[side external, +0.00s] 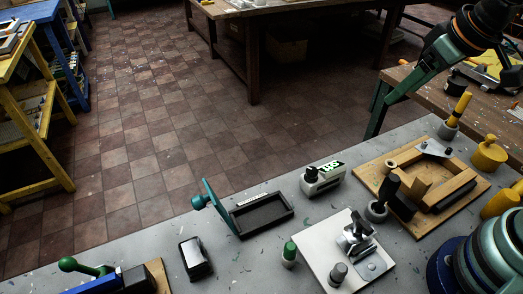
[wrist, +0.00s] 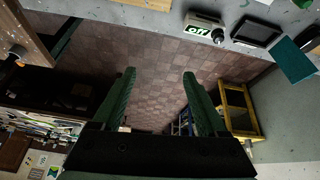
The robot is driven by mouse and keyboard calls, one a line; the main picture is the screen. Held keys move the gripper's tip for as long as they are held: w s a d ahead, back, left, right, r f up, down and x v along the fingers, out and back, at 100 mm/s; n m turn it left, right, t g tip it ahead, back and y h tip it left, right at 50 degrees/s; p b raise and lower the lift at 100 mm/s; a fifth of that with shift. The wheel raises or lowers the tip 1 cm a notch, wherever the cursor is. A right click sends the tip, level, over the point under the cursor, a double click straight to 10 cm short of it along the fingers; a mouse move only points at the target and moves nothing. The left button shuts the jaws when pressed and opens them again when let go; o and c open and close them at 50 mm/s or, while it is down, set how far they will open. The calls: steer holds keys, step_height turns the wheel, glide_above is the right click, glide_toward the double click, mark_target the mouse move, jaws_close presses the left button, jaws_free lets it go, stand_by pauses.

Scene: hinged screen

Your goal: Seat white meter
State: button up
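The white meter (side external: 322,178) stands on the grey bench. It is a small white box with a black knob and a green-lit display. It also shows in the wrist view (wrist: 200,30), where the display reads "off". Left of it in the side view is a shallow black tray (side external: 262,213). A teal hinged screen (side external: 213,205) with a round knob stands raised at the tray's left end. Tray (wrist: 257,31) and screen (wrist: 291,62) are at the wrist view's upper right. My gripper (wrist: 160,78) is open and empty, its green fingers wide apart, away from the meter.
A black-and-white block (side external: 195,258), a green-capped cylinder (side external: 289,255) and a white plate with a metal clamp (side external: 325,245) lie nearer the camera. A wooden board with blocks (side external: 400,160) and yellow pieces (side external: 488,155) are at the right. The bench's far edge runs behind the meter.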

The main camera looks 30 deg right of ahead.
steer(key=w+a+f+n+g, duration=0.3)
steer(key=w+a+f+n, duration=0.15)
steer(key=n, duration=0.35)
steer(key=n+g, duration=0.2)
steer(key=n, duration=0.6)
glide_above(324, 170)
step_height(324, 170, down, 9)
steer(key=shift+d+r, duration=0.1)
steer(key=shift+f+n, duration=0.3)
steer(key=shift+f, duration=0.15)
step_height(324, 170, down, 7)
steer(key=shift+f, duration=0.15)
jaws_close()
steer(key=shift+r, duration=2.05)
steer(key=s+a+r, duration=0.1)
steer(key=a+r, duration=0.2)
steer(key=a, duration=1.3)
steer(key=shift+a+r, duration=0.2)
steer(key=shift+a, duration=0.15)
